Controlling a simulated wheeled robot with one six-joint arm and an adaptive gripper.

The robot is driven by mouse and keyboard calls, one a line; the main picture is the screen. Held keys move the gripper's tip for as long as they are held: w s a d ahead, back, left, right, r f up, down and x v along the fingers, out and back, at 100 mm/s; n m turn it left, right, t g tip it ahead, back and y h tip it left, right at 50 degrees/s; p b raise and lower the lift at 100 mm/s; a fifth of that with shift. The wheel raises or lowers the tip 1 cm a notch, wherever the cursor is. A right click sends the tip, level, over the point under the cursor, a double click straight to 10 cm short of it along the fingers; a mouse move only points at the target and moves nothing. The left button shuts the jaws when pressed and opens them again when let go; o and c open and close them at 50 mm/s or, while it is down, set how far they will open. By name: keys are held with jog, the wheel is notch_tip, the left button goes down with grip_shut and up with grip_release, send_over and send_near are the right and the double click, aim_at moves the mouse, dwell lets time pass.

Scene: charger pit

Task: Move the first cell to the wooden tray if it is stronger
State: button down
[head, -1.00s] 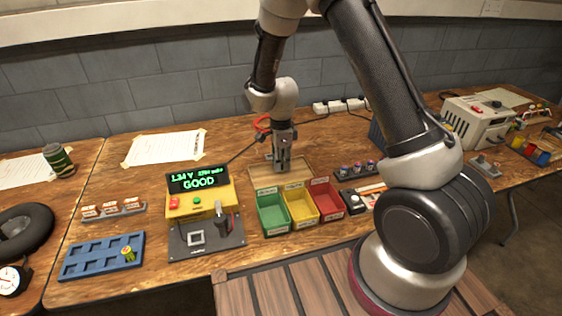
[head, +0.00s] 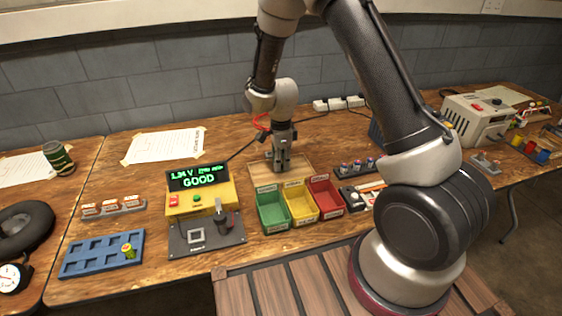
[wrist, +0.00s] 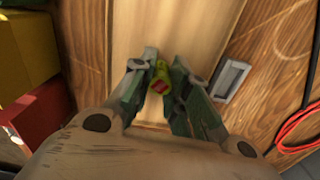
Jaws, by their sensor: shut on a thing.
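My gripper (head: 281,164) is low over the wooden tray (head: 301,168), behind the coloured bins. In the wrist view my gripper (wrist: 163,92) is shut on a small yellow-green cell (wrist: 160,76) with a red end. The pale tray board (wrist: 130,30) lies beneath it; I cannot tell whether the cell touches it. Another yellow-green cell (head: 129,251) stands in the blue rack (head: 80,264) at the front left. The tester (head: 202,198) shows GOOD in green, with a voltage of about 1.34 V above; its square socket (head: 196,236) looks empty.
Green (head: 272,211), yellow (head: 300,202) and red (head: 325,196) bins stand just in front of the tray. A red cable (wrist: 296,125) lies at the right in the wrist view, near a grey metal plate (wrist: 231,79). Bare table lies between tester and tray.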

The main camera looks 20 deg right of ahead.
jog(key=shift+f, duration=0.25)
jog(key=c, duration=1.3)
grip_release()
jog(key=shift+r, duration=3.5)
